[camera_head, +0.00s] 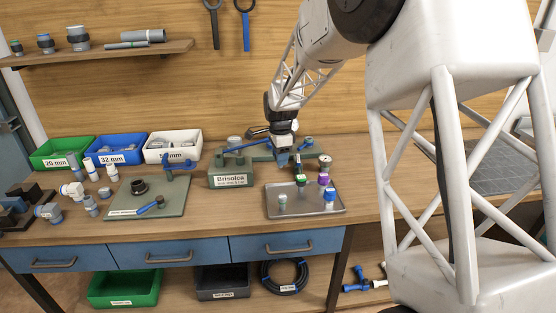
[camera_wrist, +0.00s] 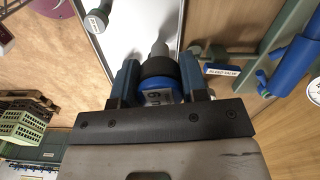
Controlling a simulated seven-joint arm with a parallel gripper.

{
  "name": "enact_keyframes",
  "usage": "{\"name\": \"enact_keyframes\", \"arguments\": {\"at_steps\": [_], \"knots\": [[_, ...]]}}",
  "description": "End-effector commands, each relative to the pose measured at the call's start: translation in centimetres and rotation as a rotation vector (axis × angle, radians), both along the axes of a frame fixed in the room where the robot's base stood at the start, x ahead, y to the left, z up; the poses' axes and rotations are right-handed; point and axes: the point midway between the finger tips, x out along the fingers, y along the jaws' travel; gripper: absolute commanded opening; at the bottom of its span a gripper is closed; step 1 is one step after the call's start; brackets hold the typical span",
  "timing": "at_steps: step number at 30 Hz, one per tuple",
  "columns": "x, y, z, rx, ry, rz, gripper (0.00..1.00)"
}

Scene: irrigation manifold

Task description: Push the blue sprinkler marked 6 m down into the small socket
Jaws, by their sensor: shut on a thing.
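My gripper (camera_wrist: 160,85) is shut on a blue sprinkler (camera_wrist: 158,86) with a black collar, a grey end and a white label; the label's mark appears turned and partly hidden, with a 6 or 9 showing. In the head view my gripper (camera_head: 283,158) is at the right part of the green manifold (camera_head: 232,181), behind the metal tray (camera_head: 276,214). The held sprinkler is hard to make out there. The small socket cannot be told apart in either view. In the wrist view, the grey end lies over or near the pale tray surface (camera_wrist: 140,30); contact cannot be judged.
A blue-handled valve (camera_head: 178,160) is left of the manifold. A green board (camera_head: 120,208) lies left of the tray.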

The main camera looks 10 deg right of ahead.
Motion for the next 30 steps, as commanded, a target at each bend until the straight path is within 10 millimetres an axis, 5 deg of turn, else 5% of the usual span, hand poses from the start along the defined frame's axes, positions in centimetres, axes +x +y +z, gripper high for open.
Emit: {"name": "enact_keyframes", "arguments": {"at_steps": [30], "knots": [[5.7, -5.2, 4.5, -0.001, -0.001, 0.968, 0.16]]}}
